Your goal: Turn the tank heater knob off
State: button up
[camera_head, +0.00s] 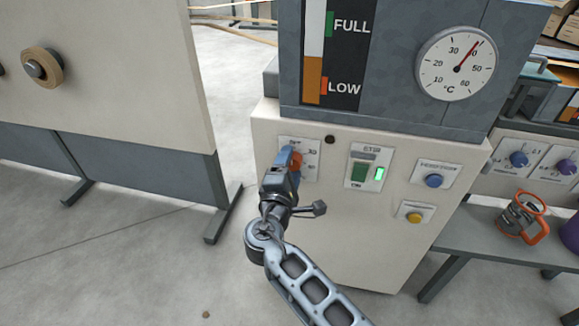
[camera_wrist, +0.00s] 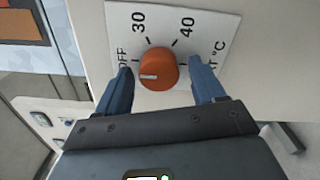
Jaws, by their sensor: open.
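The orange heater knob (camera_wrist: 158,68) sits on a white dial plate (camera_wrist: 225,25) marked OFF, 30, 40 and °C. Its white mark lies on the knob's left side, pointing left toward the OFF side. In the wrist view my gripper (camera_wrist: 162,75) is open, with one blue finger on each side of the knob. A gap shows at the right finger; at the left the gap is small, and touch cannot be told. In the head view my gripper (camera_head: 289,162) is at the plate and partly hides the knob (camera_head: 297,160).
Above, the tank's thermometer (camera_head: 456,63) reads about 40 °C. A mug with an orange handle (camera_head: 520,216) stands on the right bench. Floor is open at left.

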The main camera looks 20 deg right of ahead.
jog(key=v, duration=0.8)
jog(key=shift+w, duration=0.1)
jog(key=shift+p, duration=0.3)
jog(key=s+d+f+m+g+y+p, duration=0.1)
jog(key=s+f+y+p, duration=0.15)
jog(key=s, duration=0.55)
jog(key=s+f+m+g+y+p, duration=0.1)
jog(key=s+f+m+y, duration=0.15)
jog(key=s, duration=0.55)
jog(key=s+d+f+g+y+p, duration=0.15)
jog(key=s+y, duration=0.25)
jog(key=s, duration=0.5)
jog(key=s+d+r+m+t+p, duration=0.1)
jog(key=s+r+m+t+p, duration=0.1)
jog(key=s+r+m, duration=0.3)
jog(key=s+d+r+m+t+y+p, duration=0.1)
jog(key=s+r+m+p, duration=0.3)
jog(key=s+r, duration=1)
notch_tip(320, 180, up, 7)
jog(key=shift+d+r+m+t+y+p, duration=0.15)
jog(key=shift+d+m+t+y+p, duration=0.25)
jog(key=shift+m, duration=0.35)
